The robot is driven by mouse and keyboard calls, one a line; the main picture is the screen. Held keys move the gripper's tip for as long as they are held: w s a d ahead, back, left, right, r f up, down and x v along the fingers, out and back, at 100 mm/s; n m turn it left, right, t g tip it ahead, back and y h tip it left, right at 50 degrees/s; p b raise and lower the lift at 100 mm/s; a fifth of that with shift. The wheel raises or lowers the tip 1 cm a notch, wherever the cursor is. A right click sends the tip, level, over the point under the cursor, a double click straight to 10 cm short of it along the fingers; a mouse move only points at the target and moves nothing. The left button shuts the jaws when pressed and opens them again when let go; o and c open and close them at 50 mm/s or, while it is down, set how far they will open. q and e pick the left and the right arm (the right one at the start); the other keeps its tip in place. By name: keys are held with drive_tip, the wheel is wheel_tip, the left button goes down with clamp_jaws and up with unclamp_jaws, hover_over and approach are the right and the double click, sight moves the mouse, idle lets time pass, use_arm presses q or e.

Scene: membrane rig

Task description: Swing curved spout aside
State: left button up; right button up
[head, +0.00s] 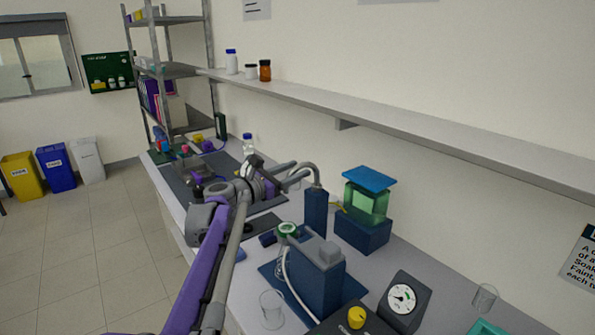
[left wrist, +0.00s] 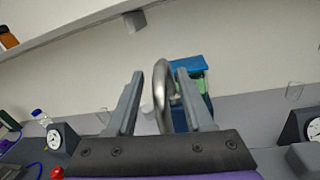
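The curved grey metal spout (head: 313,170) arches from the top of a dark blue post (head: 316,212) on the bench. My left gripper (head: 284,174) reaches it from the left in the head view. In the left wrist view my left gripper (left wrist: 160,76) has its two fingers apart. The spout (left wrist: 160,88) shows upright between them, nearer the right finger, with a clear gap to the left finger. I cannot tell whether the right finger touches it. My right gripper is in neither view.
A green tank with a blue lid (head: 368,200) stands just behind the post. A dark blue unit (head: 315,275), a glass beaker (head: 272,310) and a gauge box (head: 404,300) are in front. A wall shelf (head: 420,125) runs above the bench.

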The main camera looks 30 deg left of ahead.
use_arm(q)
drive_tip(key=shift+s, duration=0.1)
drive_tip(key=shift+c, duration=0.9)
clamp_jaws()
